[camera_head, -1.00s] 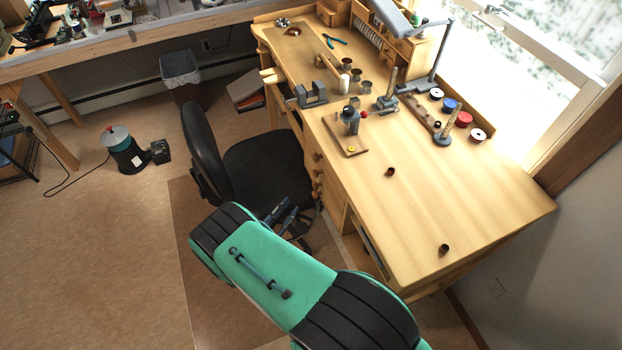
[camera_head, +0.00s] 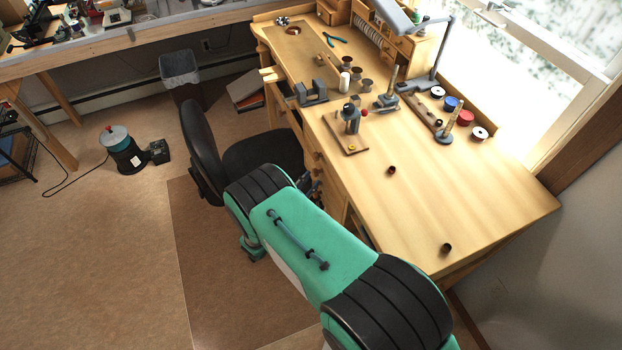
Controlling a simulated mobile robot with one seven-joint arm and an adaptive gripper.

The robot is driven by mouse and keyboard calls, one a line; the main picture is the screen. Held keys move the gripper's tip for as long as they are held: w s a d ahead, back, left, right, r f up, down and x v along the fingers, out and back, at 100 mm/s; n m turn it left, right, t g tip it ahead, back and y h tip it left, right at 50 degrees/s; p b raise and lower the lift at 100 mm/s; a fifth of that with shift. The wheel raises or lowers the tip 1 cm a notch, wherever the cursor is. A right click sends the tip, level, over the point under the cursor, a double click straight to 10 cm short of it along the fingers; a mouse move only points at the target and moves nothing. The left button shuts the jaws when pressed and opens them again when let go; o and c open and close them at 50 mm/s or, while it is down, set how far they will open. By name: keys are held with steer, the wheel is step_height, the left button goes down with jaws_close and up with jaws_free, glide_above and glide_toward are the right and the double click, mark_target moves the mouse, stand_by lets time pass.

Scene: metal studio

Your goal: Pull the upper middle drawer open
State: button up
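The wooden workbench (camera_head: 455,205) stands on the right. A column of drawers with round wooden knobs (camera_head: 318,155) runs down its front, seen steeply from above. I cannot tell for certain which front is the upper middle drawer, and the lower ones are hidden behind my arm. My gripper (camera_head: 312,186) is mostly hidden behind my green and black arm. Only dark parts of it show, close to the drawer fronts. I cannot tell whether it touches a knob or whether its fingers are open.
A black office chair (camera_head: 262,152) stands left of the drawers, close to my arm. The bench top carries a grey vise (camera_head: 311,92), a small tool on a wooden board (camera_head: 350,120) and several spools. A bin (camera_head: 180,68) stands behind. The floor at left is mostly clear.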

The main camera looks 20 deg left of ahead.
steer(key=shift+x, duration=1.05)
jaws_close()
steer(key=shift+s+a, duration=0.15)
steer(key=s+a+b, duration=0.2)
steer(key=s+a, duration=1.7)
steer(key=shift+a, duration=0.15)
steer(key=shift+s, duration=0.1)
jaws_free()
